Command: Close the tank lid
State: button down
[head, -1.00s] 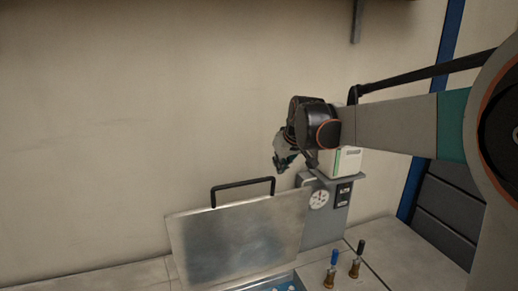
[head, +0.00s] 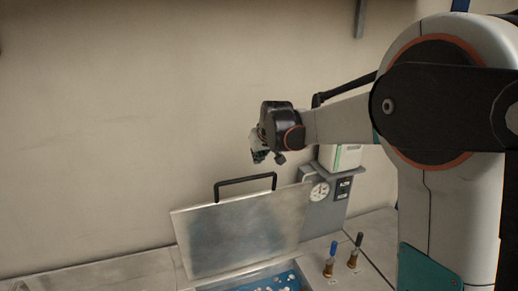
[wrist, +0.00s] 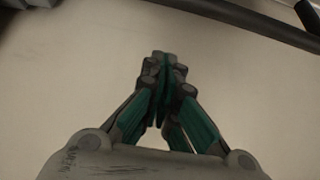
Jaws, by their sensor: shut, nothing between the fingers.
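The tank lid (head: 238,232) is a flat metal plate standing raised and tilted back at the rear of the tank. A black bar handle (head: 245,181) runs along its top edge. The blue tank (head: 262,286) below it is open, with small white pieces inside, and is cut off by the bottom of the head view. My gripper (head: 262,158) is above the lid's handle toward its right end, apart from it. In the wrist view my gripper (wrist: 165,62) is shut and empty against a plain wall. A dark bar crosses the wrist view's upper right.
A grey meter stand with a round dial (head: 319,192) stands right of the lid. A blue-topped fitting (head: 331,258) and a black-topped fitting (head: 355,251) stand on the bench right of the tank. The wall (head: 110,120) is behind.

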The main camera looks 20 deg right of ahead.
jog(key=s, duration=0.1)
jog(key=s+f, duration=0.1)
jog(key=s+p, duration=0.1)
jog(key=shift+s+d+f, duration=0.1)
jog(key=shift+s+f, duration=0.15)
jog(key=shift+s, duration=0.15)
